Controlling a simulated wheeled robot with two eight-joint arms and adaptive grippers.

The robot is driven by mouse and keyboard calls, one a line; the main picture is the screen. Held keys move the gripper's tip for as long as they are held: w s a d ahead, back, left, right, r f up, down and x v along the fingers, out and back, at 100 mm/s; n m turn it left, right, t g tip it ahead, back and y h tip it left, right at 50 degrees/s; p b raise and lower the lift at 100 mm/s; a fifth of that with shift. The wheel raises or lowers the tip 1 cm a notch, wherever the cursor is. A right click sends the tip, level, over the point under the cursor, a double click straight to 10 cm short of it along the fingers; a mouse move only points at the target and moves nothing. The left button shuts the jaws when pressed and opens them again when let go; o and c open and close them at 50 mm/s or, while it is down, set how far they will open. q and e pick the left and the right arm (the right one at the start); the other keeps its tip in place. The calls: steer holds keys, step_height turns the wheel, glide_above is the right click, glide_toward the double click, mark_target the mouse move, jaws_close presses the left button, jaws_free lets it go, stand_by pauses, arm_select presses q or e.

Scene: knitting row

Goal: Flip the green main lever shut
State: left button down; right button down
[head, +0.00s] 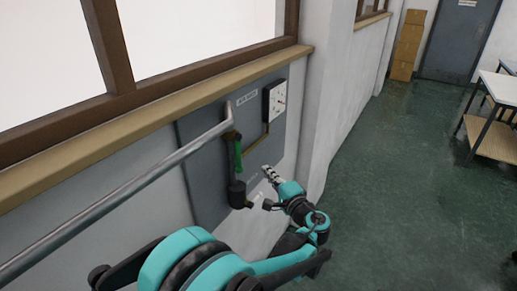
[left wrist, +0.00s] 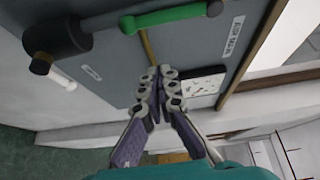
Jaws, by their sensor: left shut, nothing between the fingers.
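The green main lever (head: 238,153) is on a grey wall panel in the head view, its length roughly upright along the panel, beside a metal pipe. In the left wrist view the green lever (left wrist: 168,17) crosses the top of the picture. A dark cylindrical fitting (head: 237,193) sits below it. My left gripper (head: 268,171) is shut and empty, to the right of the lever and lower, near the panel. In the left wrist view its fingertips (left wrist: 158,74) are together, apart from the lever. My right gripper is not in view.
A metal pipe (head: 130,190) slants across the panel's front. A wooden sill (head: 150,122) runs above.

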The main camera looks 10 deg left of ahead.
mark_target(239, 154)
arm_select(q)
steer(key=b+x, duration=0.3)
steer(key=x, duration=0.7)
steer(key=s+a, duration=0.1)
steer(key=s, duration=0.2)
steer(key=shift+a+r+b, duration=0.15)
steer(key=shift+a+b, duration=0.15)
steer(key=shift+a, duration=0.1)
steer(key=shift+s+r, duration=0.1)
